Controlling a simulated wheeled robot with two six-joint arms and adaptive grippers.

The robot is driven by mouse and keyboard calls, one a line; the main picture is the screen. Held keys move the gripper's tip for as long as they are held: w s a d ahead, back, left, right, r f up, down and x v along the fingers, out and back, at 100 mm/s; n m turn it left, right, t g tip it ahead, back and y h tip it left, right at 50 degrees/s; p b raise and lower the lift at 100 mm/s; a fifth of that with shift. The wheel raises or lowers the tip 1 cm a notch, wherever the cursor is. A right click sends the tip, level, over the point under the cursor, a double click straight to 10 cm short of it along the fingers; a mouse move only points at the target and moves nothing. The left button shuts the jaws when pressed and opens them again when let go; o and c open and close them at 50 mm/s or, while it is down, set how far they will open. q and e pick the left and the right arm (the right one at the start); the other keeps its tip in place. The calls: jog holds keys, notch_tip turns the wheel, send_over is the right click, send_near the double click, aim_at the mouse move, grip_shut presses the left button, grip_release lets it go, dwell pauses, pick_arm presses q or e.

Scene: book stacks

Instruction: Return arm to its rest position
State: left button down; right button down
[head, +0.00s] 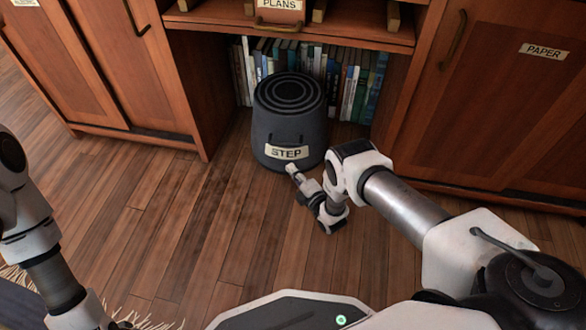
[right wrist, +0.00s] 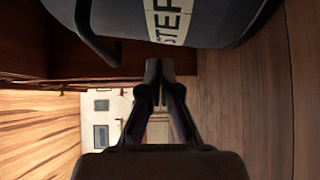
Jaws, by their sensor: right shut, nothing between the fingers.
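My right arm reaches in from the right in the head view, and its gripper (head: 291,169) is low at the front of the dark step stool (head: 289,120), just below its STEP label. In the right wrist view the two fingers (right wrist: 161,75) are closed together with nothing between them. The stool's side and its label (right wrist: 165,20) fill the top of that view. I cannot tell whether the fingertips touch the stool. My left arm (head: 40,250) hangs down at the left edge of the head view; its gripper is outside the picture.
The stool stands upright before a recess with a row of books (head: 350,85). Wooden cabinets flank it, the right one labelled PAPER (head: 480,110). A PLANS drawer (head: 278,12) is above. Wooden floor (head: 190,220) is clear left of the stool. A fringed rug (head: 20,300) lies bottom left.

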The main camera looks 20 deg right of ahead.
jog(key=s+d+p, duration=0.2)
jog(key=s+p, duration=0.1)
jog(key=s, duration=0.5)
jog(key=shift+s+f, duration=0.15)
jog(key=w+r+m+g+p, duration=0.1)
jog(key=w+r, duration=0.2)
jog(key=r, duration=0.3)
jog(key=w+a+r+m+h+p, duration=0.1)
jog(key=w+r+p, duration=0.1)
jog(key=r, duration=0.4)
jog(key=w+r+m+g+p, duration=0.1)
jog(key=w+r, duration=0.2)
jog(key=r, duration=0.3)
jog(key=s+f+m+g+h+p, duration=0.1)
jog(key=s+m+g, duration=0.7)
jog(key=s, duration=1)
jog(key=s+f+m+g+h, duration=0.1)
jog(key=s+m+g, duration=0.65)
jog(key=s, duration=1.05)
notch_tip(320, 180, up, 38)
jog(key=m+p, duration=0.2)
jog(key=p, duration=3.6)
jog(key=shift+s+d, duration=0.2)
jog(key=shift+d, duration=0.1)
